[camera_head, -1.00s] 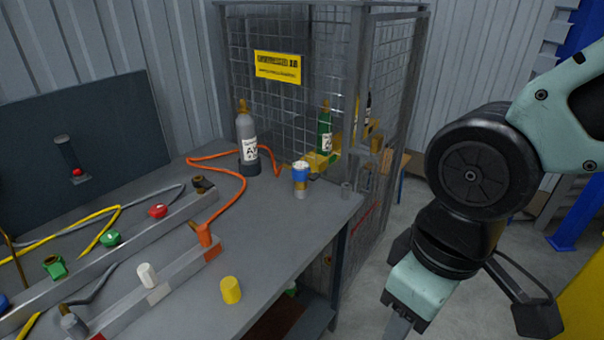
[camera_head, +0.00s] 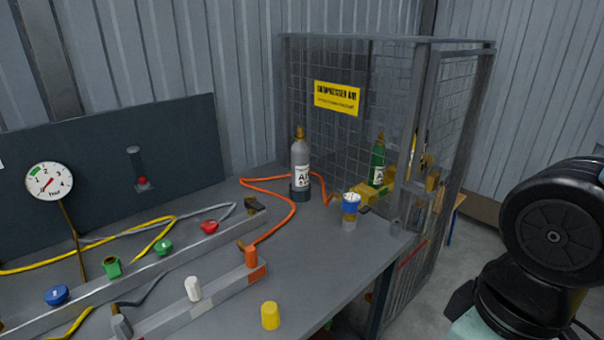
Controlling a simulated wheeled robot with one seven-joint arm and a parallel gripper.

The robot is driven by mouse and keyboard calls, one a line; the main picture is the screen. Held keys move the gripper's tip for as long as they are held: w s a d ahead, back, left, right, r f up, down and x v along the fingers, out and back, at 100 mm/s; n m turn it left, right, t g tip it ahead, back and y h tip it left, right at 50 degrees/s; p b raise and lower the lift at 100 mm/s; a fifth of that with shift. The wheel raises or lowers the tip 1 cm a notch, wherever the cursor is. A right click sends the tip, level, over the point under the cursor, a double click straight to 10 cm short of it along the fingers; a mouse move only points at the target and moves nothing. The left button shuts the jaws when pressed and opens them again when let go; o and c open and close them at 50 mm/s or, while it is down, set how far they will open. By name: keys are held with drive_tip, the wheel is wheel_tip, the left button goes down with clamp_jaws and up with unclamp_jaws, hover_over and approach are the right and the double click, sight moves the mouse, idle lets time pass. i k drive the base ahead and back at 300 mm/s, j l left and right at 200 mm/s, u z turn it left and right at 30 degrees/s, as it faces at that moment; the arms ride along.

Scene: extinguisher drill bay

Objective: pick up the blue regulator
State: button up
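The blue regulator is most likely the small upright piece with a blue band and a pale round top (camera_head: 351,206). It stands on the grey bench (camera_head: 330,262) near the right corner, with a brassy part and a grey base below the blue. A flat blue knob (camera_head: 57,295) also sits at the far left of the bench. My arm shows at the right edge, apart from the bench. My gripper is not in view, so its fingers cannot be seen.
A grey cylinder (camera_head: 300,165) stands behind the blue regulator, with an orange hose (camera_head: 268,180) beside it. A mesh cage (camera_head: 340,130) holding a green cylinder (camera_head: 377,162) rises at the back right. A yellow cap (camera_head: 270,316) stands near the front edge. A gauge (camera_head: 48,182) hangs at left.

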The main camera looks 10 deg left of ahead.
sight(350, 200)
drive_tip(key=i+u, duration=0.2)
drive_tip(key=u, duration=0.2)
drive_tip(key=i+l+u, duration=0.1)
drive_tip(key=i+u, duration=0.25)
drive_tip(key=i+l+u, duration=0.1)
drive_tip(key=u, duration=0.3)
drive_tip(key=i+l+u, duration=0.2)
drive_tip(key=u, duration=0.15)
